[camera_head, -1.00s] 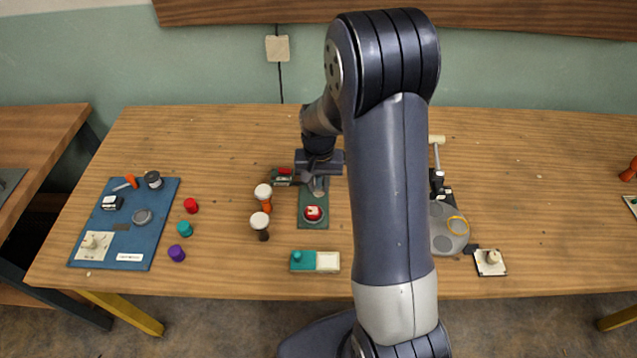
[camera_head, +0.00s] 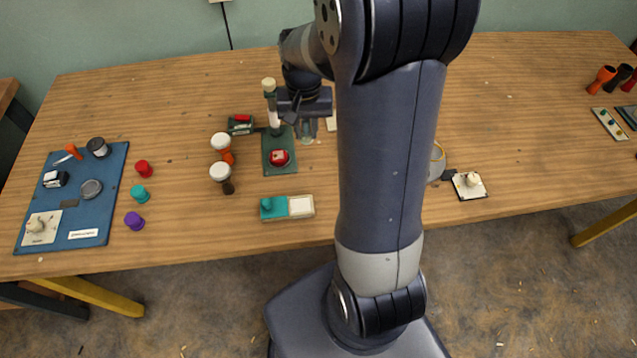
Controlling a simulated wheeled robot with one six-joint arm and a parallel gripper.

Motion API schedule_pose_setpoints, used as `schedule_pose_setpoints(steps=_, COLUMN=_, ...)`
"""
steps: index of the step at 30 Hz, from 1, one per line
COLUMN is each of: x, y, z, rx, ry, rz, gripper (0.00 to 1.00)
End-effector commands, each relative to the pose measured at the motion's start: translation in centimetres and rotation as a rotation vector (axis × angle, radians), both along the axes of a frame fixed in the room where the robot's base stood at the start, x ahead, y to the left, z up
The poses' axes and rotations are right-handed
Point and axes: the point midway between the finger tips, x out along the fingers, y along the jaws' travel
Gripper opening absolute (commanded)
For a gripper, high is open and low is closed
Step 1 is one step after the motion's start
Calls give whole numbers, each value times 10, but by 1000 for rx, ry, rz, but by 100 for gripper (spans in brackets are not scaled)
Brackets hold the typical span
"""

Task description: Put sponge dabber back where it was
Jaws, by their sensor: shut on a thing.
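A red round pad (camera_head: 279,158) lies on the mat. An upright tool with a cream top (camera_head: 269,86) stands at the mat's far end, left of my gripper.
A green box with red (camera_head: 240,124), two white-topped goblet drums (camera_head: 220,172) and a teal-and-white block (camera_head: 287,207) are near the mat. A blue board (camera_head: 110,195) lies left. A white-plated device (camera_head: 468,185) is right. My arm hides the table's middle right.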

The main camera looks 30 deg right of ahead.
Motion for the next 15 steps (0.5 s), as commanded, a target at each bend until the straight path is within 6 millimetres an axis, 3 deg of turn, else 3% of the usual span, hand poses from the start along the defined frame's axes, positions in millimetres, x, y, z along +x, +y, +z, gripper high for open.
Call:
schedule_pose_setpoints(steps=1, x=-6, y=-5, z=-9, rx=-1, ry=-5, rz=-12, gripper=0)
schedule_pose_setpoints(steps=11, x=-34, y=-18, z=-8, rx=0, ry=0, rz=-46, gripper=0)
schedule_pose_setpoints(steps=15, x=-37, y=-18, z=-25, rx=0, ry=6, rz=-48, gripper=0)
